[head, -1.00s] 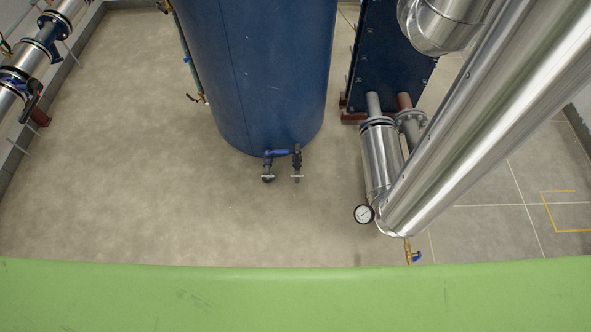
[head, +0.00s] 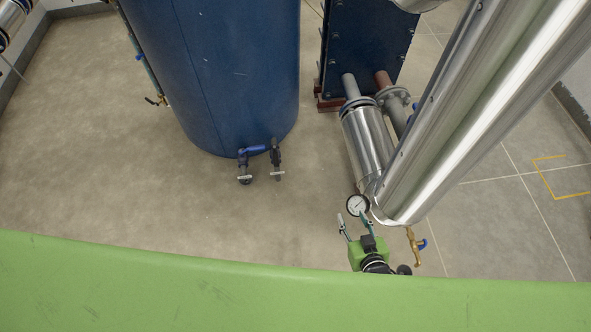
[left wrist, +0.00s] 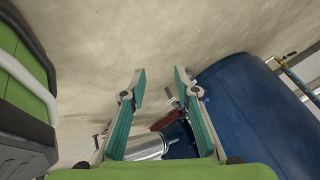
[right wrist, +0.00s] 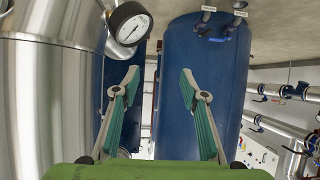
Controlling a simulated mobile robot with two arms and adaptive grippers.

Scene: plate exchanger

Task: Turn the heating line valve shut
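Several valves show, and I cannot tell which one is on the heating line. Two small valves with blue parts (head: 258,160) sit at the foot of the blue tank. In the right wrist view, wall pipes carry valves with blue and red handles (right wrist: 298,91). My right gripper (head: 355,226) is open and empty, just below the pressure gauge (head: 358,205) and left of the brass valve; its open fingers also show in the right wrist view (right wrist: 160,76). My left gripper (left wrist: 160,74) is open and empty, outside the head view.
The blue tank (head: 225,75) stands in the middle, with the dark plate exchanger (head: 362,45) behind it to the right. Thick silver pipes (head: 470,110) fill the right side close to my right gripper. The floor (head: 90,150) left of the tank is clear.

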